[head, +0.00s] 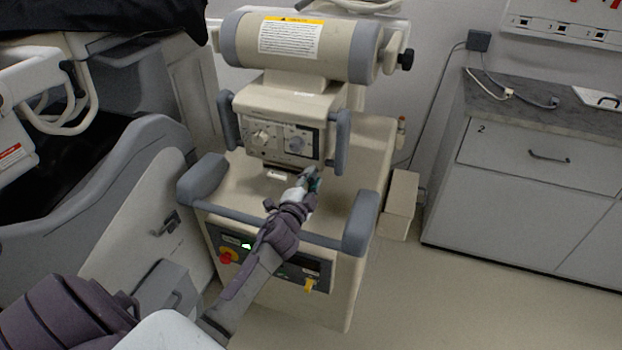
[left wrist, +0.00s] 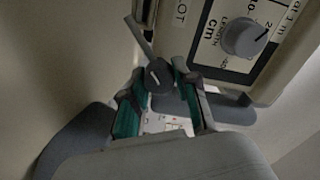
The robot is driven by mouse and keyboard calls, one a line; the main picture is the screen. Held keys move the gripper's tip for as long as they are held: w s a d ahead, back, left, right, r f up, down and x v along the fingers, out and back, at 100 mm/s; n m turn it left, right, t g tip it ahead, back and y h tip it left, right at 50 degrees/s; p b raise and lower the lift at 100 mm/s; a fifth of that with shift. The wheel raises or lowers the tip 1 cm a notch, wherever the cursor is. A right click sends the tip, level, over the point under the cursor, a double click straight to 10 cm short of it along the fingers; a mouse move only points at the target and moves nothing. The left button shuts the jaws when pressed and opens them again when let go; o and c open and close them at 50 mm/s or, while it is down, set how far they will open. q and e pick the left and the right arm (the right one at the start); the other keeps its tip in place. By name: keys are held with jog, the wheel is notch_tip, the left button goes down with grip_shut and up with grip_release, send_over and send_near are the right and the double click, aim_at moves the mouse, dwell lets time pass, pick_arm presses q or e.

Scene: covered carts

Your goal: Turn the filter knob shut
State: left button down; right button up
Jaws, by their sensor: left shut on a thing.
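A small dark round knob (left wrist: 158,75) with a pale pointer mark sits between the green-padded fingers of my left gripper (left wrist: 158,80) in the left wrist view. The fingers are shut on it, one on each side. I take it to be the filter knob; no label for it is readable. A grey bar (left wrist: 139,38) slants up and left from it. In the head view my left gripper (head: 311,182) is just below the machine's dial panel (head: 278,140) and hides the knob. My right gripper is not in view.
A larger grey dial (left wrist: 243,38) marked in cm is up and right of the knob. The machine has a grey front handlebar (head: 335,240) under my left arm and a red button (head: 225,257) below. A cabinet (head: 530,170) stands right, with clear floor before it.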

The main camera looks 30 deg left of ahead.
pick_arm(q)
jog(key=shift+f+m, duration=0.1)
jog(key=shift+m, duration=1.1)
jog(key=c, duration=0.9)
grip_release()
jog(key=shift+o, duration=0.2)
jog(key=v, duration=1.2)
